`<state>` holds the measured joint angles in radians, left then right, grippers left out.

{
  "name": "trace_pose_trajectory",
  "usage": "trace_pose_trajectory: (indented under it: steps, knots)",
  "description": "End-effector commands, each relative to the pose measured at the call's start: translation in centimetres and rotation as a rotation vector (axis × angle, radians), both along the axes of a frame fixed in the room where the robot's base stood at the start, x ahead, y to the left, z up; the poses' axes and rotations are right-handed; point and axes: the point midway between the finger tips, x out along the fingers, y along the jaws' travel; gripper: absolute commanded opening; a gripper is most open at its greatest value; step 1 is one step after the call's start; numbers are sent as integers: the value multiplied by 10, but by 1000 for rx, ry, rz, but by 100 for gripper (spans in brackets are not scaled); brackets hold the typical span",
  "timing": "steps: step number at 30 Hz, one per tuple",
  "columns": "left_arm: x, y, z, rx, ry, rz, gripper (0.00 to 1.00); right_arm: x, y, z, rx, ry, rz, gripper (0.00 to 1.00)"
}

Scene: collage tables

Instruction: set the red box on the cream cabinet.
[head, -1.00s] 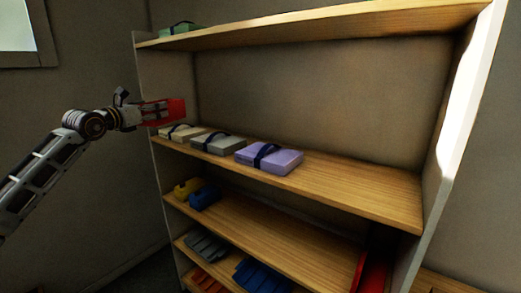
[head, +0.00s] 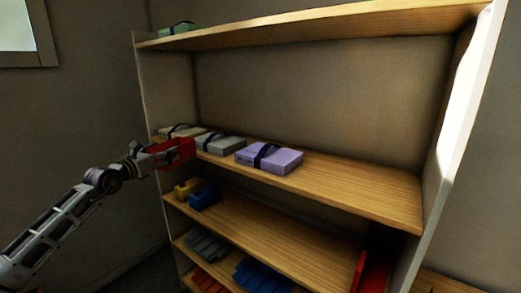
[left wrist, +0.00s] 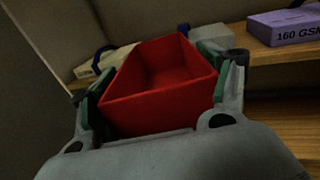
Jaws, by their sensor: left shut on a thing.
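The red box (head: 181,153) is an open-topped bin, held in front of the left end of the middle shelf in the head view. My left gripper (head: 166,155) is shut on it. In the left wrist view the red box (left wrist: 150,112) sits between the two green-padded fingers, tilted in the picture, and its visible inside looks empty. Whether the box touches the shelf edge behind it I cannot tell. I see no piece that is clearly a cream cabinet. My right gripper is not in view.
A pale-sided shelf unit (head: 491,75) has wooden shelves. The middle shelf (head: 365,193) carries a purple box (head: 285,160), a grey box (head: 222,145) and a cream box (head: 178,132); its right part is clear. Yellow and blue bins (head: 205,197) stand below.

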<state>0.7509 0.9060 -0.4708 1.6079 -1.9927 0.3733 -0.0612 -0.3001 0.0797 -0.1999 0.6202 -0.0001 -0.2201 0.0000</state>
Motion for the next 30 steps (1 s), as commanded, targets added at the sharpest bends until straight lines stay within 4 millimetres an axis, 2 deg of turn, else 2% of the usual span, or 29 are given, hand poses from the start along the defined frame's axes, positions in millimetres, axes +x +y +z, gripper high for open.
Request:
trace_pose_trajectory:
  steps: [1, 11, 23, 30]
  knots:
    - [-2, -1, -10, 0, 2, -3, 51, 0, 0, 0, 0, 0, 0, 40]
    - [-15, -7, -62, 1, 3, -20, 51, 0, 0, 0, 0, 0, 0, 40]
    - [-41, -14, -128, 2, 3, -40, 51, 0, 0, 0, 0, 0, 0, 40]
    - [-51, -16, -147, 2, -2, -46, 51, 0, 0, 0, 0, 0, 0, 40]
